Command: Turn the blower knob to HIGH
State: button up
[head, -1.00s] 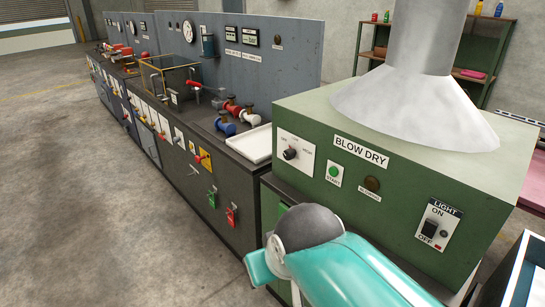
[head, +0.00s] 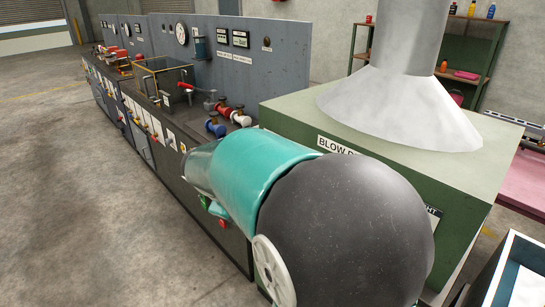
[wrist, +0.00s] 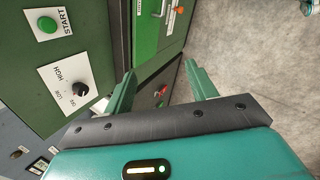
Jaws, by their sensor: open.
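The blower knob (wrist: 80,89) is a round black knob on a white plate (wrist: 66,76) marked OFF, LOW and HIGH. It is on the green blow dry cabinet (head: 470,170). I cannot tell surely which mark it points to. My gripper (wrist: 160,70) is open, with two teal fingers and nothing between them. In the wrist view the knob lies left of the left finger, apart from it. In the head view my arm hides the knob and the gripper.
A green START button (wrist: 47,24) is on the same panel, above the knob plate in the wrist view. A grey hood (head: 400,105) stands on the cabinet. A dark bench with valves (head: 235,118) runs away to the left. Open floor (head: 60,180) lies left.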

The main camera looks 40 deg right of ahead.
jog(key=w+d+f+n+h, duration=0.2)
jog(key=w+d+n+h, duration=0.35)
jog(key=w, duration=0.35)
jog(key=w+d+f+n+h, duration=0.2)
jog(key=w+d+n+h, duration=0.4)
jog(key=w, duration=0.4)
jog(key=shift+m+h, duration=0.35)
jog(key=shift+m, duration=0.1)
jog(key=d, duration=1.4)
jog(key=shift+w+d+r, duration=0.1)
jog(key=shift+w+r, duration=0.1)
jog(key=shift+w, duration=0.05)
jog(key=c, duration=1)
